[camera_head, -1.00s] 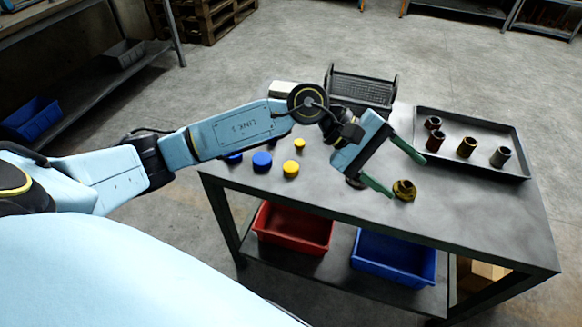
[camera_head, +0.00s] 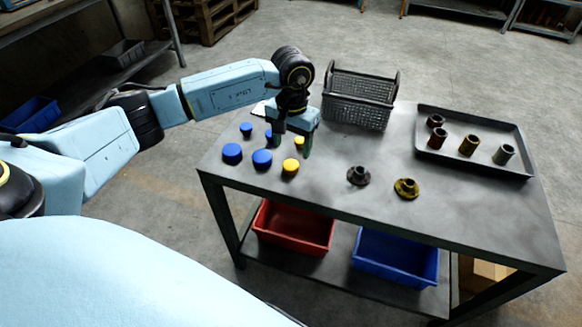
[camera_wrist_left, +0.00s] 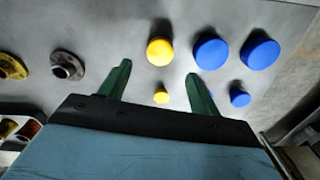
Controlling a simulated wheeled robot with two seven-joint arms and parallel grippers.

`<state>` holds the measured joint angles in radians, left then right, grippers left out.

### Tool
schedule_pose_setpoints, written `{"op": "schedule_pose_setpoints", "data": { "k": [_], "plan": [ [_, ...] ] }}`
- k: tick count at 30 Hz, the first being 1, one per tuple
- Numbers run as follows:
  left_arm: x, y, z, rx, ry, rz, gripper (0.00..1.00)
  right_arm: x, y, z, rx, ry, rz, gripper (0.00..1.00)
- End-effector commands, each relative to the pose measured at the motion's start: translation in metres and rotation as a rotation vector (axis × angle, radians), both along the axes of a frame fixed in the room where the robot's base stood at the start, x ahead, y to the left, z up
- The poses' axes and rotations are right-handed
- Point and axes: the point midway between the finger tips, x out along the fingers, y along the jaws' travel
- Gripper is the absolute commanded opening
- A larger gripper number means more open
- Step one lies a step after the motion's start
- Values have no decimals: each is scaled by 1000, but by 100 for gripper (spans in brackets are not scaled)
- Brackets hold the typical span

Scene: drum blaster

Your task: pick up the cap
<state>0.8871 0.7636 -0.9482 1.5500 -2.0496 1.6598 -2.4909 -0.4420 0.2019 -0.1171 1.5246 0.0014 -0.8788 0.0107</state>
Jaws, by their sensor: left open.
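Blue caps and yellow caps lie on the left part of the grey table. In the head view there are a blue cap (camera_head: 262,159), another blue cap (camera_head: 232,153), a small blue cap (camera_head: 246,128), a yellow cap (camera_head: 290,166) and a small yellow cap (camera_head: 299,142). My left gripper (camera_head: 292,150) is open and empty, pointing down above the caps. In the left wrist view its green fingers (camera_wrist_left: 158,85) are apart, with the small yellow cap (camera_wrist_left: 161,97) showing between them and the larger yellow cap (camera_wrist_left: 160,51) beyond. My right gripper is not in view.
A dark flanged part (camera_head: 358,176) and a yellowish one (camera_head: 406,188) stand on the table's front. A black basket (camera_head: 360,98) is at the back. A tray (camera_head: 480,172) with several sleeves is at right. Red (camera_head: 292,228) and blue (camera_head: 395,258) bins sit below.

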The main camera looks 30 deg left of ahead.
Motion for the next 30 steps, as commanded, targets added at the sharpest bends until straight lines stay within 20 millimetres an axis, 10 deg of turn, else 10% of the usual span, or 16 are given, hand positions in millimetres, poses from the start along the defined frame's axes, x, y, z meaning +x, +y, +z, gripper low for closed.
{"op": "schedule_pose_setpoints", "data": {
  "k": [23,30],
  "plan": [
    [-5,-1,-58,-1,-1,1,63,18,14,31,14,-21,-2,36],
    [-5,-1,-58,-1,-1,1,33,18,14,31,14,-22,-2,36]
  ]
}}
